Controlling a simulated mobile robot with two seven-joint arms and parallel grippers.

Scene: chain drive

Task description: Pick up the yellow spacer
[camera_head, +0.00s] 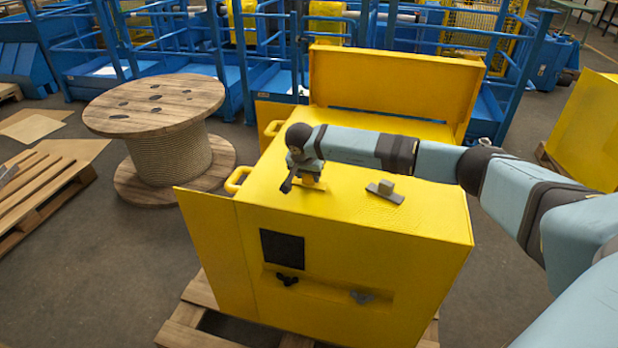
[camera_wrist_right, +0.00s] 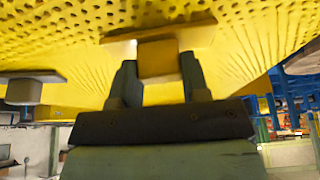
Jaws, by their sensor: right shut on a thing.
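The yellow spacer (camera_head: 313,184) is on the top of the yellow cabinet (camera_head: 350,216), near its left front. In the right wrist view the spacer (camera_wrist_right: 158,58) shows as a block on a wider flat base, with the block between the two dark fingers. My right gripper (camera_head: 297,176) is shut on the block; it also shows in the right wrist view (camera_wrist_right: 159,75). The gripper hides part of the spacer in the head view. I cannot tell whether the base still touches the cabinet top. My left gripper is not in view.
A grey piece of similar shape (camera_head: 384,191) stands on the cabinet top to the right; it also shows in the right wrist view (camera_wrist_right: 28,90). A raised yellow panel (camera_head: 395,85) stands at the cabinet's back. A wooden cable reel (camera_head: 165,130) is to the left.

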